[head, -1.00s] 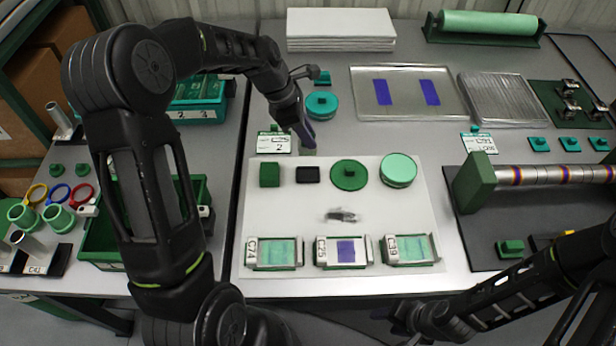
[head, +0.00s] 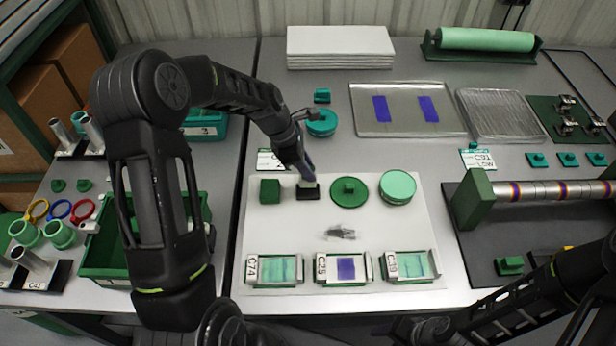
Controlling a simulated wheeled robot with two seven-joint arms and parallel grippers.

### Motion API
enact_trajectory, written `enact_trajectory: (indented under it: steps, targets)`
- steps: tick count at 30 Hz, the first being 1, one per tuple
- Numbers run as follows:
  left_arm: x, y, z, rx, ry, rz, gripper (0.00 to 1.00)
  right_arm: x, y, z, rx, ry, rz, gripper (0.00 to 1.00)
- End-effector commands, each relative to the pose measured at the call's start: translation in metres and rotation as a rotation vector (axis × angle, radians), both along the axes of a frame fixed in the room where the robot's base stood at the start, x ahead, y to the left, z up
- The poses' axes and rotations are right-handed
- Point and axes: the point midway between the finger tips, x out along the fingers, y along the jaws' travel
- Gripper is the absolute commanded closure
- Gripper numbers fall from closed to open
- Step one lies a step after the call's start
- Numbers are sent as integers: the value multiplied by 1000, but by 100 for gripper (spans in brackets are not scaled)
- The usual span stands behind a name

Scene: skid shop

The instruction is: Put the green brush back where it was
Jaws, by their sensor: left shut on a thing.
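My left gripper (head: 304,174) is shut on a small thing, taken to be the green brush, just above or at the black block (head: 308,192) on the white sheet. The fingers hide most of the held thing, and its colour does not show clearly. I cannot tell whether it touches the block. A green block (head: 270,191) stands to the left of the black block and a round green lid with a knob (head: 349,192) to its right. My right arm comes in at lower right; its gripper (head: 408,330) is dark and its jaws are unclear.
A pale green round tin (head: 397,187) and several framed plates, one of them the middle plate (head: 346,268), are on the white sheet (head: 420,225). A teal round pot (head: 321,123) stands behind the gripper. A roller (head: 540,190) lies at right.

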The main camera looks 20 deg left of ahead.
Motion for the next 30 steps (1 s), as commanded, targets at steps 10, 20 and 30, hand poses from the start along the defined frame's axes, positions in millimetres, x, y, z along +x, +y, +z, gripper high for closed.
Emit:
enact_trajectory:
  steps: [10, 20, 30]
  targets:
    - [-1, 0, -36, -1, 2, 0, 100, -1, 0, 5, -2, 2, -1, 50]
    - [0, 0, -40, 0, 1, 0, 100, -1, 0, 2, -1, 1, -1, 50]
    - [0, 0, -39, 0, 1, 0, 59, -1, 0, 3, -1, 1, -1, 50]
